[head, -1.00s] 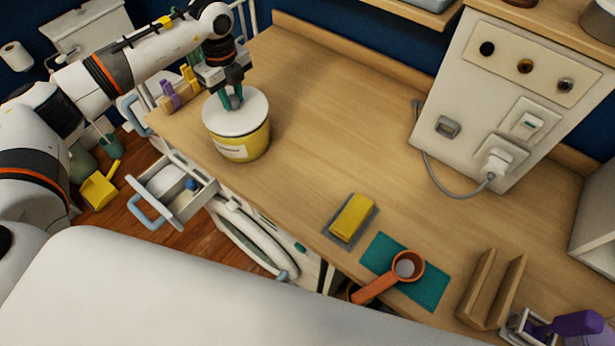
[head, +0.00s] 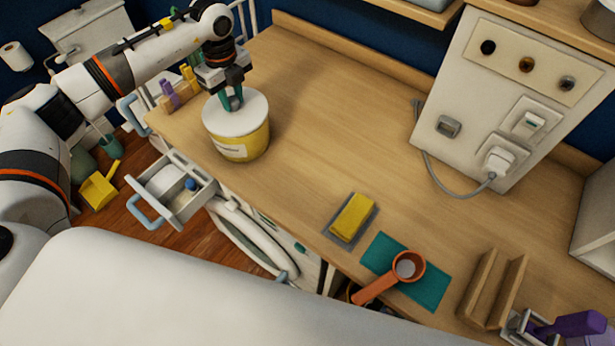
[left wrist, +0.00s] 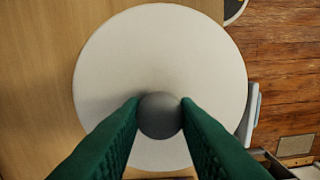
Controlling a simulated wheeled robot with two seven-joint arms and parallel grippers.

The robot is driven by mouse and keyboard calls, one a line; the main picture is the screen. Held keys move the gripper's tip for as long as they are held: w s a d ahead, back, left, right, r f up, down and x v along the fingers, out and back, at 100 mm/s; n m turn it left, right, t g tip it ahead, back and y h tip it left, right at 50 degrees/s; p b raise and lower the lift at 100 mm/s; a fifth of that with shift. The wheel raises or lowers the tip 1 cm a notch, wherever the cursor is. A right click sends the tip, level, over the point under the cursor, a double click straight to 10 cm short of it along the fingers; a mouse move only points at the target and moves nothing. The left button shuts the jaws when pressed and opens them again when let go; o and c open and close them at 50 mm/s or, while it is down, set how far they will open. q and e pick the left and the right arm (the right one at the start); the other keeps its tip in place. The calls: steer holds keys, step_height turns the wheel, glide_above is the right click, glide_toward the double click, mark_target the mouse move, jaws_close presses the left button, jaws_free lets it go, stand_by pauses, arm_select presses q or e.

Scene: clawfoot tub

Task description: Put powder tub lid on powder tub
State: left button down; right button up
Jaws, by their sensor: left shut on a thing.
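The powder tub (head: 243,146) is a yellow round tub with a pale label, upright on the wooden counter at its left end. The white round powder tub lid (head: 236,112) lies over the tub's top and looks level; whether it is fully seated I cannot tell. My left gripper (head: 234,101) is above the lid, its green fingers shut on the lid's grey knob. In the left wrist view the knob (left wrist: 160,115) sits between the two fingertips, and the white lid (left wrist: 160,60) hides the tub below. My right gripper is not in view.
An open drawer (head: 172,190) juts from the counter front below the tub. A yellow sponge (head: 352,217), an orange scoop (head: 405,268) on a teal mat (head: 428,285) and a wooden holder (head: 492,288) lie to the right. The counter's middle is clear.

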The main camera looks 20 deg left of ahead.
arm_select(q)
steer(key=shift+f, duration=0.25)
steer(key=c, duration=1)
jaws_free()
steer(key=shift+c, duration=0.2)
steer(key=shift+r, duration=0.2)
steer(key=shift+r+p, duration=2.55)
steer(key=shift+r, duration=1.3)
